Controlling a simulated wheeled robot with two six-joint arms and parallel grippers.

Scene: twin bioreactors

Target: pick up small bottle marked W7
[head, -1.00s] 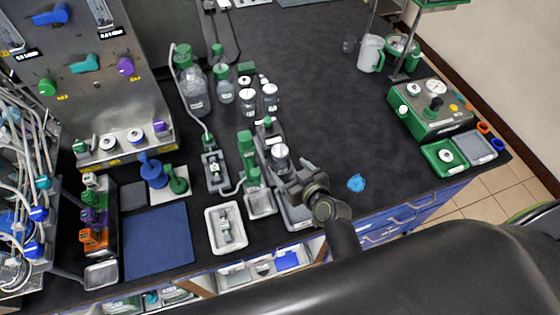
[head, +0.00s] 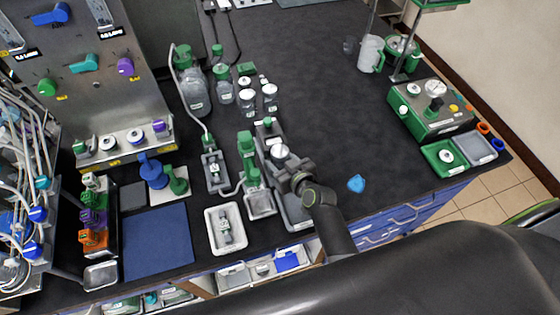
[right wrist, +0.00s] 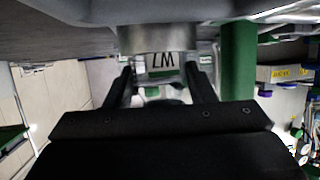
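The small bottle (head: 280,152) has a pale round top and stands on a narrow grey-and-black bench device. In the right wrist view a label (right wrist: 163,62) shows upside down and reads as W7, under a broad grey part. My right gripper (head: 289,168) is at the near right side of the bottle. In the right wrist view its two dark fingers (right wrist: 160,80) are apart, one on each side of the label. I cannot see clear contact with the bottle. The gripper hides the bottle's lower part in the head view. My left gripper is not in view.
Green-capped units (head: 247,145) stand close left of the bottle. Several other bottles (head: 270,95) stand behind it. A white tray (head: 210,215) lies at the front left.

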